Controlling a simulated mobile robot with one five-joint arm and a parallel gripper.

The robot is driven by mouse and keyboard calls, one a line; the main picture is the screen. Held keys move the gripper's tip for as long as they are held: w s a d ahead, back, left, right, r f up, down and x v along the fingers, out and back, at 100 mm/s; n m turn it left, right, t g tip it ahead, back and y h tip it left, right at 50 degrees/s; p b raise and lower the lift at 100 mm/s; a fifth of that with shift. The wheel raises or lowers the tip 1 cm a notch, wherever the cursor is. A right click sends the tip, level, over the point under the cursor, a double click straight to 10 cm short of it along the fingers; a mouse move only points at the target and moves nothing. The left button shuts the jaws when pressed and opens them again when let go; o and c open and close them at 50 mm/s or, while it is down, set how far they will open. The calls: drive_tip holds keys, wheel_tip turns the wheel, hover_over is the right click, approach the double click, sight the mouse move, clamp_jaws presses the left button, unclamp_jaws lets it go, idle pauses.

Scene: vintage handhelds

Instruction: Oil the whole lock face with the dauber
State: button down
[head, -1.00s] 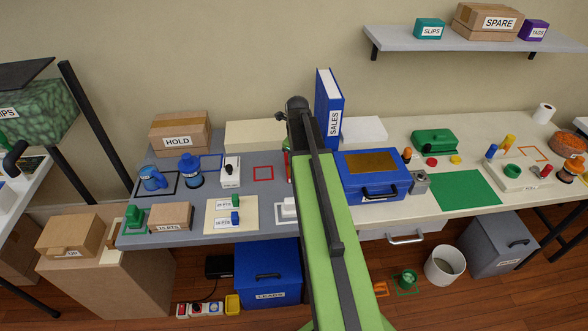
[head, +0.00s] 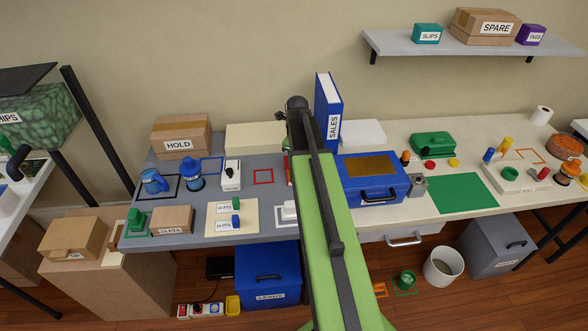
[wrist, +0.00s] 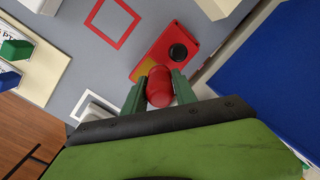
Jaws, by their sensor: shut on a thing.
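My gripper (wrist: 159,92) has its green fingers shut on a red, rounded-ended piece, apparently the dauber (wrist: 159,88). In the wrist view, a red plate (wrist: 149,64) with a round black dish lies just beyond the held piece; I cannot tell whether they touch. In the head view the red plate shows only as a thin strip beside my arm, and my gripper is hidden behind the arm. A blue case (head: 346,185) with a gold-brown panel (head: 370,167) on top stands right of my arm. That panel may be the lock face; no label confirms it.
A red square outline (wrist: 112,22) on the grey mat is empty. A white block (wrist: 97,114) sits left of my gripper. The blue SALES binder (head: 328,105) stands behind my arm. A green mat (head: 463,193) on the right is clear.

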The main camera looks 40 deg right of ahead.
drive_tip(key=shift+r+p, duration=2.75)
drive_tip(key=shift+r, duration=0.4)
drive_tip(key=shift+f, duration=0.1)
drive_tip(key=shift+d+f+b, duration=0.1)
drive_tip(key=shift+f+b, duration=0.8)
drive_tip(key=shift+b, duration=0.1)
drive_tip(key=shift+a+r, duration=0.15)
drive_tip(key=shift+a, duration=0.05)
wheel_tip(320, 180, down, 6)
drive_tip(key=b, duration=0.5)
drive_tip(key=shift+r, duration=0.25)
drive_tip(key=shift+f+b, duration=0.5)
drive_tip(key=shift+b, duration=0.1)
